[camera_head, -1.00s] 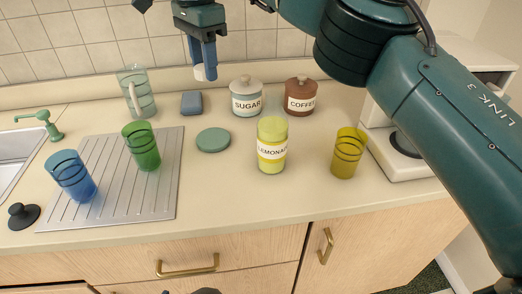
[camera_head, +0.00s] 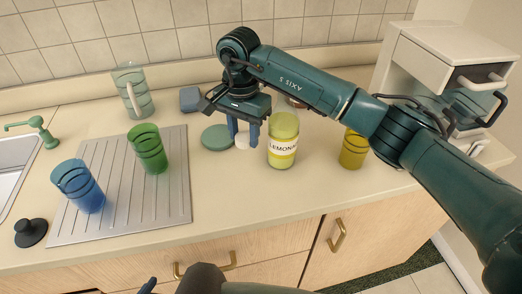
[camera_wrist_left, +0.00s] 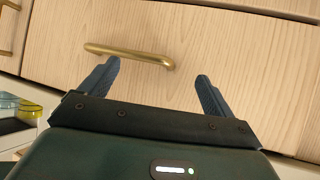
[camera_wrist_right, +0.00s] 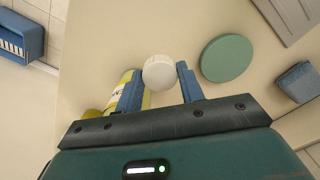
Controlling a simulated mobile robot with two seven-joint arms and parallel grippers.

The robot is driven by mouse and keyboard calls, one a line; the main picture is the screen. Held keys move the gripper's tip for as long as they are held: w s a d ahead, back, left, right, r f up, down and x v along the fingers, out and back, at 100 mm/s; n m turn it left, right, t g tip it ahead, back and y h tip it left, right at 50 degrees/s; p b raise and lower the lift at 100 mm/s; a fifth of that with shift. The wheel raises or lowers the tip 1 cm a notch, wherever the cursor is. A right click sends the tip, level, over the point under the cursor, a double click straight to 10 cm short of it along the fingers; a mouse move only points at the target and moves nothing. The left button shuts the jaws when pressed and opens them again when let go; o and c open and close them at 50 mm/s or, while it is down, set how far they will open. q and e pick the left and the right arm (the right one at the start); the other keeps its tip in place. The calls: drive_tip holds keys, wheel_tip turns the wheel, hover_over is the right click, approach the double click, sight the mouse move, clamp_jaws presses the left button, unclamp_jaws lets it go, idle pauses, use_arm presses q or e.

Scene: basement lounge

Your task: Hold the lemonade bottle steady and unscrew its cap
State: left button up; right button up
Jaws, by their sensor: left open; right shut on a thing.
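The lemonade bottle (camera_head: 283,139) stands upright on the counter, its yellow-green top showing no white cap. My right gripper (camera_head: 244,138) points down just left of it, shut on a small white cap (camera_head: 242,142). In the right wrist view the round white cap (camera_wrist_right: 159,72) sits between the fingertips, and the bottle (camera_wrist_right: 118,97) is partly hidden behind a finger. Whether the cap touches the counter I cannot tell. My left gripper (camera_wrist_left: 158,72) is open and empty, low in front of a drawer with a brass handle (camera_wrist_left: 130,53).
A green disc (camera_head: 217,138) lies left of my right gripper. A yellow glass (camera_head: 353,150) stands right of the bottle. Green (camera_head: 148,150) and blue (camera_head: 78,187) glasses stand on the draining board (camera_head: 122,215). My right arm mostly hides the jars behind.

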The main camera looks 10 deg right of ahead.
sight(245, 166)
drive_tip(key=shift+f+p, duration=0.35)
drive_tip(key=shift+f, duration=3.65)
drive_tip(key=o, duration=1.1)
wheel_tip(245, 166, up, 12)
drive_tip(key=shift+r+b, duration=0.2)
drive_tip(key=shift+b, duration=0.45)
